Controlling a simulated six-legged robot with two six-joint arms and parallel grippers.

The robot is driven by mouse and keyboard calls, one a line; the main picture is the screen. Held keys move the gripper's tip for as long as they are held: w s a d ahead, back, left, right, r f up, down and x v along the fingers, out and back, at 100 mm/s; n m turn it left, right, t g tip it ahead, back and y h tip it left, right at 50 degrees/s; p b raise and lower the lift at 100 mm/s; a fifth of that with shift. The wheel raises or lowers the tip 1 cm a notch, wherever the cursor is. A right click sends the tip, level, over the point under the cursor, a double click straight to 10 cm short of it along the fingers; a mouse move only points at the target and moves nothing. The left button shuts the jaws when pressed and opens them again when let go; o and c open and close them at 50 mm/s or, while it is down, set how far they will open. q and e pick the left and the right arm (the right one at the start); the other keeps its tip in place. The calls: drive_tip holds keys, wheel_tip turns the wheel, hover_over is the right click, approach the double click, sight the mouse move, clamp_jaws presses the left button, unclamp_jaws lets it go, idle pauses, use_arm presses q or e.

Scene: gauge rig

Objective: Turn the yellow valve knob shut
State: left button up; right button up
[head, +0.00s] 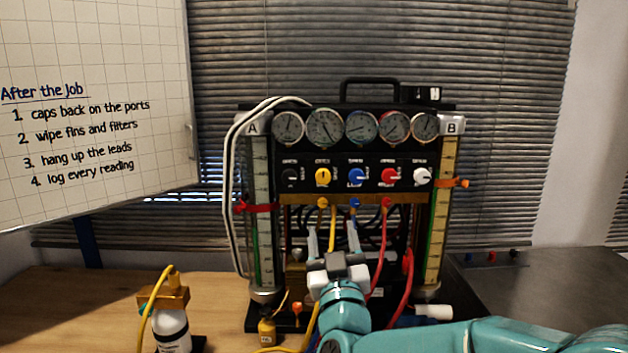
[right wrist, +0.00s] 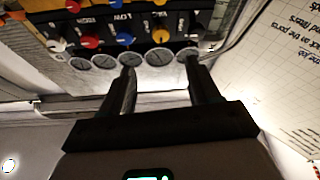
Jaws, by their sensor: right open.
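The yellow valve knob (head: 323,176) is on the black front panel of the gauge rig, second from the left in a row of coloured knobs. A dark mark on it looks roughly upright. In the right wrist view, which is turned over, the yellow knob (right wrist: 160,35) lies beyond the fingertips. My right gripper (head: 332,240) is open and empty, below the knob in the head view and apart from it. Its two fingers (right wrist: 160,68) point towards the rig. My left gripper is not in view.
Black, blue, red and white knobs flank the yellow one, under several round gauges (head: 361,127). Yellow, blue and red hoses (head: 384,240) hang below the panel near my gripper. A white bottle (head: 171,330) stands at left; a whiteboard (head: 95,100) hangs behind it.

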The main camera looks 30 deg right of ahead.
sight(323, 180)
drive_tip(key=p+x, duration=0.5)
drive_tip(key=x, duration=0.9)
drive_tip(key=shift+w+r, duration=0.25)
drive_tip(key=shift+w+d+p, duration=0.2)
drive_tip(key=shift+w+p, duration=0.05)
drive_tip(key=shift+p, duration=0.05)
drive_tip(key=shift+w, duration=0.3)
drive_tip(key=shift+s+r, duration=0.1)
drive_tip(key=shift+s, duration=0.05)
drive_tip(key=c, duration=1)
